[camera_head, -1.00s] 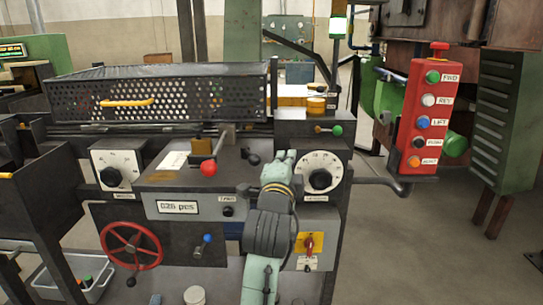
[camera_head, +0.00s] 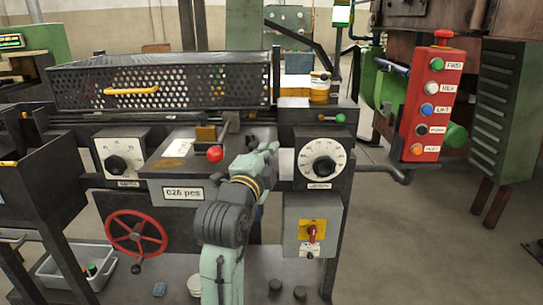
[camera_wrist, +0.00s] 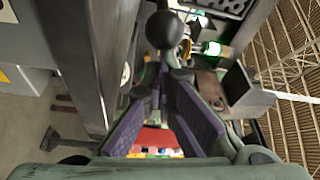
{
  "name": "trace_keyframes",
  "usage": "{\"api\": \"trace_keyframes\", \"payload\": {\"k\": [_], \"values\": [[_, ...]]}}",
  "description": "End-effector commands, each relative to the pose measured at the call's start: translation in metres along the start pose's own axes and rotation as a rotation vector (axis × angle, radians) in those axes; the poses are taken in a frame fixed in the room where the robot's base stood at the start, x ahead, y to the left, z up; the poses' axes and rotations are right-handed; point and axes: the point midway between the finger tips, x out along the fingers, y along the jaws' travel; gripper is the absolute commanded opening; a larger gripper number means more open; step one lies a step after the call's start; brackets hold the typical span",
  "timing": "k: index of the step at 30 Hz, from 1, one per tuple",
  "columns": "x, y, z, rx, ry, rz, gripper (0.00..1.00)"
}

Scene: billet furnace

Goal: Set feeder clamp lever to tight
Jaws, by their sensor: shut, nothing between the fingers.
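A lever with a black ball knob (camera_wrist: 163,28) is close in front of my fingertips in the wrist view, its rod running up out of the frame. A second lever with a red ball knob (camera_head: 214,153) stands on the sloped feeder panel, left of my gripper. I cannot read a label that says which one is the feeder clamp lever. My gripper (camera_head: 272,147) is at the panel's right side, beside the right dial. In the wrist view the purple-padded fingers (camera_wrist: 165,78) are shut and empty, with the black ball beyond the tips.
The left dial (camera_head: 117,165) and right dial (camera_head: 322,166) flank the panel. Below are a red handwheel (camera_head: 136,234) and a yellow-plated rotary switch (camera_head: 312,231). A perforated guard (camera_head: 160,85) stands behind. A red button pendant (camera_head: 431,104) hangs at the right. Floor at the right is clear.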

Motion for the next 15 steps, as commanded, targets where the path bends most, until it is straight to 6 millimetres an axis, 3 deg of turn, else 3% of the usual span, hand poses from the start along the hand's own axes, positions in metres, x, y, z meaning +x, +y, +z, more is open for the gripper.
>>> {"api": "trace_keyframes", "payload": {"k": [4,15], "values": [[-0.013,-0.001,0.018,0.003,-0.004,-0.003,0.0],[-0.015,-0.004,0.021,0.001,-0.006,-0.002,0.0]]}}
